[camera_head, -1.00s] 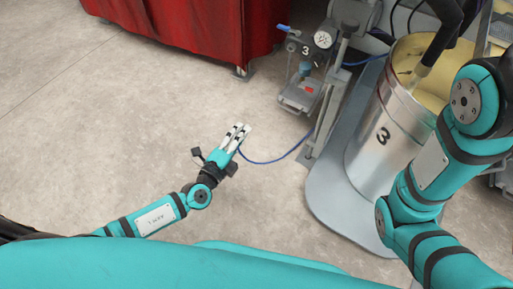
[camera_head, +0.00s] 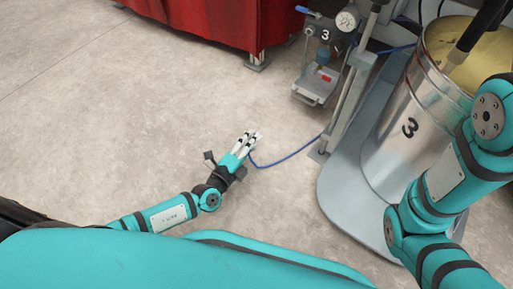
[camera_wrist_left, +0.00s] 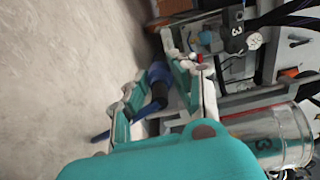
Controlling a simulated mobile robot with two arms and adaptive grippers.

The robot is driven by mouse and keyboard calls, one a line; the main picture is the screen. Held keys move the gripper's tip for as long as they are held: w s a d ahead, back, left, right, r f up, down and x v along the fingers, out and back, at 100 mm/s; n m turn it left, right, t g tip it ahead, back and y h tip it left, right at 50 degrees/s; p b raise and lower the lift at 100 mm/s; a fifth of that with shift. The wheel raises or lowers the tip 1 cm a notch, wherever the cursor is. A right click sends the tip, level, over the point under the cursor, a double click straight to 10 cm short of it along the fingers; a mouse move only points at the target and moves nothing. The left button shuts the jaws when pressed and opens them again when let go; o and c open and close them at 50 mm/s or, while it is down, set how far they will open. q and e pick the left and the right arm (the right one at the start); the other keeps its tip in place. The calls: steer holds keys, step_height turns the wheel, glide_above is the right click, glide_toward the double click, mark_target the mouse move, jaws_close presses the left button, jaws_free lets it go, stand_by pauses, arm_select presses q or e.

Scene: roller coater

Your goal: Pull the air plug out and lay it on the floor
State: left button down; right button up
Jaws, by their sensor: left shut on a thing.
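My left gripper (camera_head: 248,143) is low over the bare floor, left of the machine marked 3. The left wrist view shows it shut on the air plug (camera_wrist_left: 158,80), a dark blue and black piece between the fingers. In the head view the fingers hide the plug. A blue hose (camera_head: 290,156) runs from the gripper to the right, toward the machine's base. The hose also shows at the lower left of the gripper in the wrist view (camera_wrist_left: 101,136). My right arm (camera_head: 440,185) comes in at the right; its gripper is out of view.
A metal drum (camera_head: 400,140) marked 3 stands on a grey base plate (camera_head: 340,195) at the right. A regulator panel with a gauge (camera_head: 346,20) is mounted at the machine's back. A red curtained unit (camera_head: 215,20) stands at the top. The concrete floor (camera_head: 110,130) at left is clear.

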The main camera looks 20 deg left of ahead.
arm_select(q)
steer(key=c, duration=1)
jaws_free()
steer(key=v, duration=1.2)
steer(key=shift+r, duration=0.1)
